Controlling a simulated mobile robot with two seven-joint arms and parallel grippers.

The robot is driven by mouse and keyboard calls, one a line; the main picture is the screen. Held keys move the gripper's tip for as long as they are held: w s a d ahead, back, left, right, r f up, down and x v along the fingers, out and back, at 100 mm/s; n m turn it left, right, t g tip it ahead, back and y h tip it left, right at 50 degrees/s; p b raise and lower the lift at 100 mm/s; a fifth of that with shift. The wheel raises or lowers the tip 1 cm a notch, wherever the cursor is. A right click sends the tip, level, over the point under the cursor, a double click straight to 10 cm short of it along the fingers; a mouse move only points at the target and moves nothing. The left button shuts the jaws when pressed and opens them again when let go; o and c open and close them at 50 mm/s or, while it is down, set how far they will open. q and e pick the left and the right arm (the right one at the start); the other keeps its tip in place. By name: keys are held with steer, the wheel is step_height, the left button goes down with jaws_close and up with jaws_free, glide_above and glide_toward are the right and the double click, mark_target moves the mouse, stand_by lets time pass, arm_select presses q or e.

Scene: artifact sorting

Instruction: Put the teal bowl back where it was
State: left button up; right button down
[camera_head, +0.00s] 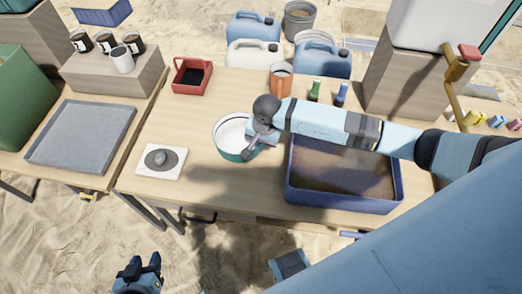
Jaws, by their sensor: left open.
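The teal bowl (224,145), white inside, is upright at the middle of the wooden table, left of the blue sand bin. My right gripper (255,146) comes in from the right and is at the bowl's right rim, overlapping it in view. Whether its fingers are closed on the rim is too small to tell, and so is whether the bowl touches the table. My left gripper (140,268) is open and empty, low in front of the table at the bottom left, away from the bowl.
A blue bin of sand (338,203) lies under my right arm. A white square with a grey round piece (161,160) is left of the bowl. A red tray (192,76), an orange mug (281,82) and two small bottles stand behind. A grey tray (50,162) fills the left table.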

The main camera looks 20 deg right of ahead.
mark_target(260, 157)
step_height(260, 157, down, 5)
steer(key=shift+r, duration=0.2)
steer(key=shift+f+b, duration=0.2)
steer(key=shift+b, duration=0.1)
steer(key=c, duration=1.4)
jaws_free()
steer(key=shift+o, duration=0.2)
steer(key=shift+r, duration=0.1)
